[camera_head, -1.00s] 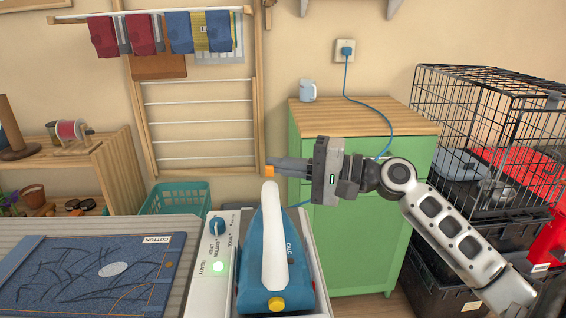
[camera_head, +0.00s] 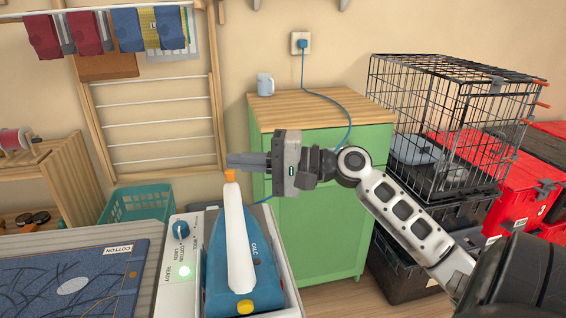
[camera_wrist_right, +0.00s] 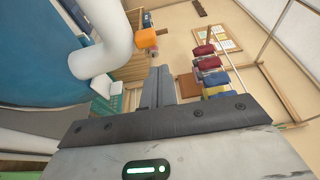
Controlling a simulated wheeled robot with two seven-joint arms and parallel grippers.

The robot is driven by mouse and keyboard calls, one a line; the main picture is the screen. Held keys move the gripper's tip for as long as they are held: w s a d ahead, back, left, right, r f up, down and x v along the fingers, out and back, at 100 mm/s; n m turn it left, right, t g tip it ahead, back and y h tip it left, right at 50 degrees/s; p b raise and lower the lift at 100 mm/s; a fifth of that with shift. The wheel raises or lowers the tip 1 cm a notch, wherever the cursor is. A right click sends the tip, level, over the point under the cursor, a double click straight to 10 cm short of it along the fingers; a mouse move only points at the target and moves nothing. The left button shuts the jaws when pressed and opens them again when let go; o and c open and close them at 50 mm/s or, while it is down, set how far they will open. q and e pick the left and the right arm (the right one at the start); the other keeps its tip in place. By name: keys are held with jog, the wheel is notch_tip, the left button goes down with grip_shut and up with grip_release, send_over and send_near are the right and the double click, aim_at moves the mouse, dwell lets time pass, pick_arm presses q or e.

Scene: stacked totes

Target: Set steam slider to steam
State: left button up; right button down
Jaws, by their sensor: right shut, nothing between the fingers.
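The blue iron (camera_head: 240,262) with a white handle stands on its station beside the ironing board. A small orange part (camera_head: 229,175) sits at the far end of the handle; I take it for the steam slider, but its setting cannot be read. It also shows in the right wrist view (camera_wrist_right: 147,38). My right gripper (camera_head: 231,160) reaches in from the right, its fingers shut and empty, just above and behind the orange part in the head view. In the right wrist view the fingers (camera_wrist_right: 159,82) look apart from it. My left gripper is out of view.
The ironing board (camera_head: 40,235) carries denim cloth. A green cabinet (camera_head: 320,220) with a mug stands behind my right arm; a wire crate (camera_head: 440,130) is at right.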

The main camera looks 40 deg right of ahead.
pick_arm(q)
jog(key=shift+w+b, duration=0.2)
jog(key=shift+b, duration=0.35)
pick_arm(e)
jog(key=v, duration=0.9)
jog(key=shift+d, duration=0.6)
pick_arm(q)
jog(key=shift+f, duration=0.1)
pick_arm(e)
jog(key=shift+w, duration=0.1)
